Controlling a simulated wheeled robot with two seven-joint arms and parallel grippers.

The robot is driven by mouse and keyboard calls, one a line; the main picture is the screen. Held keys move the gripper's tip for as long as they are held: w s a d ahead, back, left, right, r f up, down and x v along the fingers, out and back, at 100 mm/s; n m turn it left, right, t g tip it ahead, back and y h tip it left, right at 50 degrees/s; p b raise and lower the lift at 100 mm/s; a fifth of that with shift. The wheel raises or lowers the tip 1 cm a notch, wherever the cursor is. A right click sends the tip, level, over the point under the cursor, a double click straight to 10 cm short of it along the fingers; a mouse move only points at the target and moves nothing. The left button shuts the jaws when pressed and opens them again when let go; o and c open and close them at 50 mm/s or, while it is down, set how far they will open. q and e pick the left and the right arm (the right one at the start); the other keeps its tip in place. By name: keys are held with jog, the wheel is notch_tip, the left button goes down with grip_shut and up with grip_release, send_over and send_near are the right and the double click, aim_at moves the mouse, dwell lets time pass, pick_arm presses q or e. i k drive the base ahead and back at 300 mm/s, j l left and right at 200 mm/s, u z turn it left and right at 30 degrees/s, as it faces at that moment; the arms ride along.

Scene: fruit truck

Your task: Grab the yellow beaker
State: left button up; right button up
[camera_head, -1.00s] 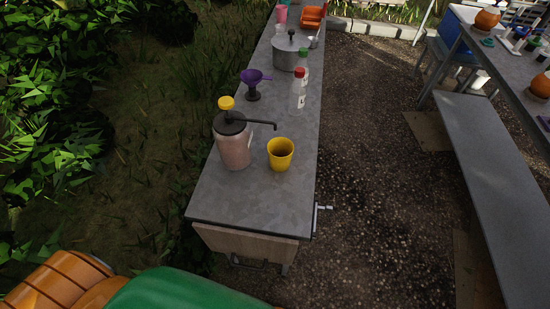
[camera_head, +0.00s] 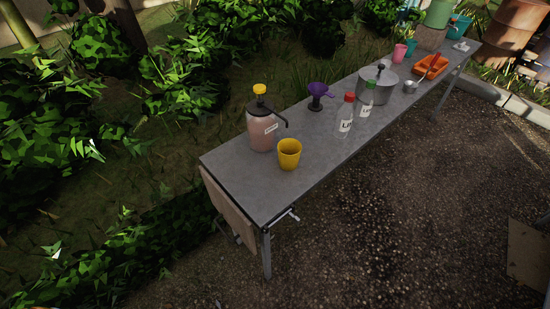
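The yellow beaker (camera_head: 289,154) stands upright near the close end of a long grey table (camera_head: 240,183). It is open at the top. A pump dispenser (camera_head: 262,132) with pink contents and a yellow top stands just behind it to the left, and its black spout reaches over toward the beaker.
Further along the table are a purple funnel (camera_head: 318,96), two labelled bottles, one with a red cap (camera_head: 346,115), a metal pot (camera_head: 377,86) and an orange tray (camera_head: 431,66). Dark gravel ground (camera_head: 400,210) is open to the right. Bushes (camera_head: 100,150) line the left.

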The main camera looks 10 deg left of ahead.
aim_at(290, 150)
jog(key=i+l+u, duration=0.25)
jog(key=l+u, duration=0.25)
jog(key=i+l+u, duration=0.2)
jog(key=l+u, duration=0.25)
jog(key=l, duration=0.15)
jog(key=l+u, duration=0.95)
jog(key=l, duration=0.35)
